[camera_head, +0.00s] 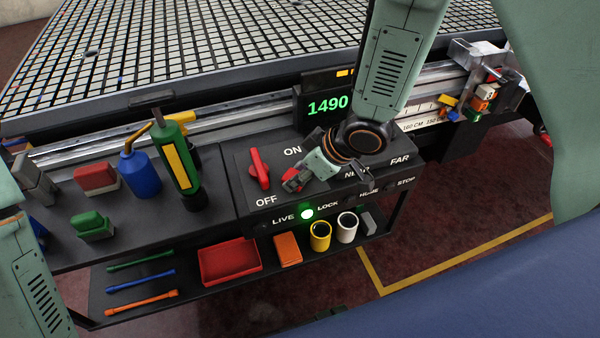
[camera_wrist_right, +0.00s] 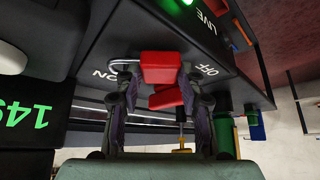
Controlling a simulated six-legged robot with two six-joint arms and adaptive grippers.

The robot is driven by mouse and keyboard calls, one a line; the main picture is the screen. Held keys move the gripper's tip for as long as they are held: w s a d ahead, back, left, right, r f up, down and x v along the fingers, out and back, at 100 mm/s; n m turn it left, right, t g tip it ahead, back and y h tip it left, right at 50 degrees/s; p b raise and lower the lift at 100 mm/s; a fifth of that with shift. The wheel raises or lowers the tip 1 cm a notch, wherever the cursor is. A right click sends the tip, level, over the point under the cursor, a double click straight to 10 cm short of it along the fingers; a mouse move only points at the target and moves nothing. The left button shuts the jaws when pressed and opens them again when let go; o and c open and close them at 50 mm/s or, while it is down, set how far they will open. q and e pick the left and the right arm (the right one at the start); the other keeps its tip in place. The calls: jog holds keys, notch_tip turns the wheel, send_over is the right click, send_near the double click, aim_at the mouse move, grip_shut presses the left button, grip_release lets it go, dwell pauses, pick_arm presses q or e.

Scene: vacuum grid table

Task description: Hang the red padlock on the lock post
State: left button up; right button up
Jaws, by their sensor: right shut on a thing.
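The red padlock (camera_head: 292,183) is held in my right gripper (camera_head: 301,178) above the black control panel, just right of the red switch handle (camera_head: 259,168). In the right wrist view the padlock (camera_wrist_right: 160,66) sits between the fingertips of the right gripper (camera_wrist_right: 158,82), with its silver shackle reaching left. The red switch handle (camera_wrist_right: 166,98) shows behind it there. I cannot make out the lock post; the LOCK label (camera_head: 328,206) is on the panel's front, beside a lit green lamp (camera_head: 307,214). Only a link of my left arm shows at the left edge; its gripper is out of view.
Left of the panel stand a green-and-yellow tool (camera_head: 180,160), a blue bottle (camera_head: 140,174), and red (camera_head: 96,180) and green (camera_head: 92,226) blocks. A lower shelf holds a red tray (camera_head: 230,281), an orange block (camera_head: 287,249) and yellow (camera_head: 320,236) and white (camera_head: 347,227) cups. A display (camera_head: 327,104) stands behind.

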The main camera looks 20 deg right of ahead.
jog(key=shift+w+r, duration=0.15)
jog(key=shift+w, duration=0.05)
jog(key=o, duration=1.3)
jog(key=shift+o, duration=0.2)
jog(key=v, duration=1.2)
